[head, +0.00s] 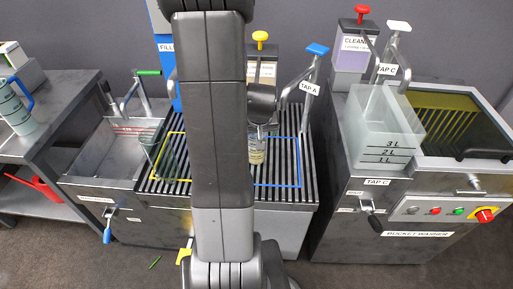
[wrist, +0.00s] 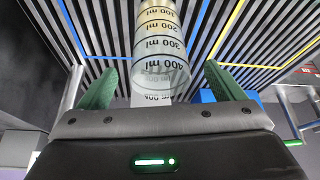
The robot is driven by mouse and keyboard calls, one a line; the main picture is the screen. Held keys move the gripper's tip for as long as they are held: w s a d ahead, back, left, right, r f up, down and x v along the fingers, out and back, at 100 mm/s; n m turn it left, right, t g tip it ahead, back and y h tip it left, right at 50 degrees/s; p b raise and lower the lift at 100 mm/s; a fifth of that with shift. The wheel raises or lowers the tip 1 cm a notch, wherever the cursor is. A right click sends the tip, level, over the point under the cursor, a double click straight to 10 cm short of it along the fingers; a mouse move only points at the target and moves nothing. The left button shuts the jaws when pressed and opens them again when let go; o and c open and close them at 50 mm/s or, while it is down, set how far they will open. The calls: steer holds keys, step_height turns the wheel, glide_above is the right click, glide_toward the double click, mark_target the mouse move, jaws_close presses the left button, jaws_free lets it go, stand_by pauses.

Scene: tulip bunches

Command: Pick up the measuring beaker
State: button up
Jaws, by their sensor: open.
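The measuring beaker (wrist: 163,42) is a clear cylinder with black rings and marks from 100 to 400 ml. In the wrist view it stands over the dark slatted grate (wrist: 105,40), in line with the gap between my fingers. In the head view the beaker (head: 257,150) shows just right of my arm, on the grate, partly hidden. My gripper (wrist: 155,75) is open, with one green finger on each side of the beaker's near end. I cannot tell whether either finger touches it. My arm hides most of my gripper in the head view.
A greenish clear vessel (head: 168,158) stands on the grate's yellow-outlined left part. A blue tap handle (head: 317,49) rises behind the grate's right side. A large clear litre-marked container (head: 383,125) stands right. A blue-handled jug (head: 15,110) is far left.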

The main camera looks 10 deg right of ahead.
glide_above(256, 157)
steer(key=w, duration=0.3)
steer(key=shift+d+f+b, duration=0.15)
steer(key=shift+d+f, duration=0.05)
steer(key=shift+f, duration=1.1)
steer(key=shift+d+f+b, duration=0.15)
steer(key=shift+f, duration=1.15)
steer(key=shift+c, duration=0.5)
steer(key=c, duration=1)
